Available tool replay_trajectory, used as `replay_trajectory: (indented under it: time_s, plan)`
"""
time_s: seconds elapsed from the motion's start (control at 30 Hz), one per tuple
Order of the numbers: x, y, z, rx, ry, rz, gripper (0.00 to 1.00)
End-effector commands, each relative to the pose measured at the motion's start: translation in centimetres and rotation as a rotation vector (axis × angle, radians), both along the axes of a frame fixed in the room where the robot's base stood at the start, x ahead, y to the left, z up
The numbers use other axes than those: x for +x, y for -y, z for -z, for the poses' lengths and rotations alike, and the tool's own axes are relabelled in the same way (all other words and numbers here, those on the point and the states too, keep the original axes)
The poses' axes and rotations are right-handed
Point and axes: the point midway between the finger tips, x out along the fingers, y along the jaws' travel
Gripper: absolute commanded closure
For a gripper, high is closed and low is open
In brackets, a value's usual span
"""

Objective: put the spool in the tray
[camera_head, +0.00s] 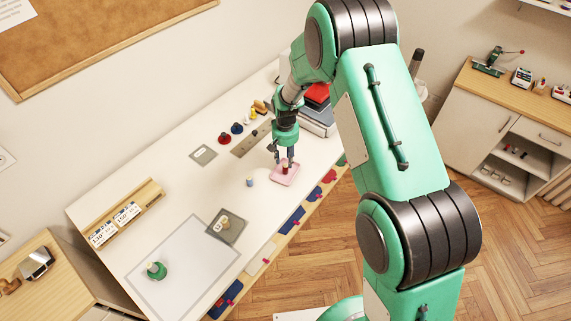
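My gripper (284,160) points down over a small pink tray (278,180) near the table's front edge. Its two fingers stand apart, with a gap between them. A small reddish-brown spool (285,169) stands on the pink tray, just below and between the fingertips. I see no clear contact between fingers and spool. Another small spool-like piece, blue and cream (249,182), stands on the bare table left of the pink tray. A dark grey square tray (237,236) further left holds a tan spool-like piece (225,222).
A green round piece (156,271) sits on a pale mat (180,291) at the front left. Red (224,139) and blue (237,128) pieces lie behind my gripper. A wooden rack (115,215) stands at the left. The table middle is mostly clear.

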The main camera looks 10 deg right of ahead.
Motion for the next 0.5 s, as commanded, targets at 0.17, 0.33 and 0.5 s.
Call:
replay_trajectory:
  time_s: [0.17,0.33,0.5]
  plan:
    - [0.1,0.0,-3.2,0.001,0.004,0.000,0.63]
    - [0.1,0.0,-5.6,0.000,0.002,0.000,0.63]
    - [0.0,0.0,-6.8,0.000,0.001,0.000,0.63]
